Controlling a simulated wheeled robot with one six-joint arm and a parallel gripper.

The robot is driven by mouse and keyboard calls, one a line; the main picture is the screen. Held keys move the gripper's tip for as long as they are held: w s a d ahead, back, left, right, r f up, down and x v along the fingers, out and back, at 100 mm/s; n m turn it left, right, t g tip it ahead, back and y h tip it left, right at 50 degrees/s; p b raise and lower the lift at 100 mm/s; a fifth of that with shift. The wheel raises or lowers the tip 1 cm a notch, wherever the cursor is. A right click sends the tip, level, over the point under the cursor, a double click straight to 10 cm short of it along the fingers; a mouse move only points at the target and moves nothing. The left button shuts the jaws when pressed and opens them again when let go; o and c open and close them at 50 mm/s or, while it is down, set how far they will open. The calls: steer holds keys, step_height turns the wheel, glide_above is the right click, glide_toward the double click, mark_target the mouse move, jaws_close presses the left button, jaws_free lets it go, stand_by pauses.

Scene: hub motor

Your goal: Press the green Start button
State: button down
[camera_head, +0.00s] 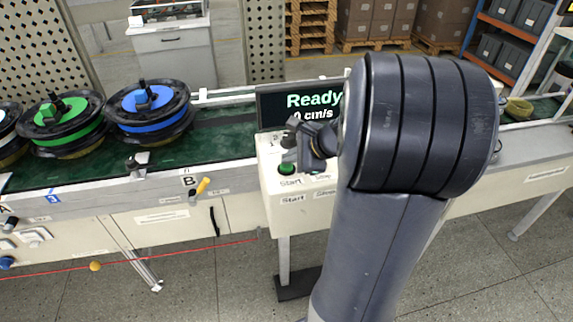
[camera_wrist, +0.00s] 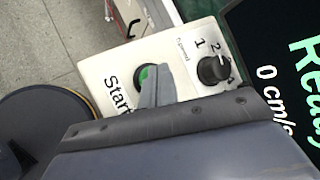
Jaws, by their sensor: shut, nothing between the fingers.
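The green Start button (camera_head: 286,169) sits on the top of a white control box (camera_head: 272,200), above a "Start" label. In the wrist view the green button (camera_wrist: 142,76) is partly hidden behind my gripper (camera_wrist: 153,78). My gripper (camera_head: 290,138) is shut and empty, over the control box close to the button. I cannot tell whether the fingertips touch the button. A black speed knob (camera_wrist: 212,69) with numbers beside it is to the right of the button in the wrist view. My arm hides the right part of the box in the head view.
A display (camera_head: 300,106) reading "Ready" and "0 cm/s" stands behind the box. A green conveyor (camera_head: 190,152) carries reels with blue (camera_head: 152,122) and green (camera_head: 64,118) centres at left. A red cord (camera_head: 180,250) runs below.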

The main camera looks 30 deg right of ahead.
mark_target(290, 167)
steer(key=shift+f+b, duration=0.35)
steer(key=shift+f, duration=0.1)
stand_by(0.6)
steer(key=shift+r+p, duration=0.9)
steer(key=shift+r, duration=0.1)
step_height(290, 167, up, 5)
steer(key=p, duration=0.4)
steer(key=shift+a, duration=0.1)
stand_by(0.4)
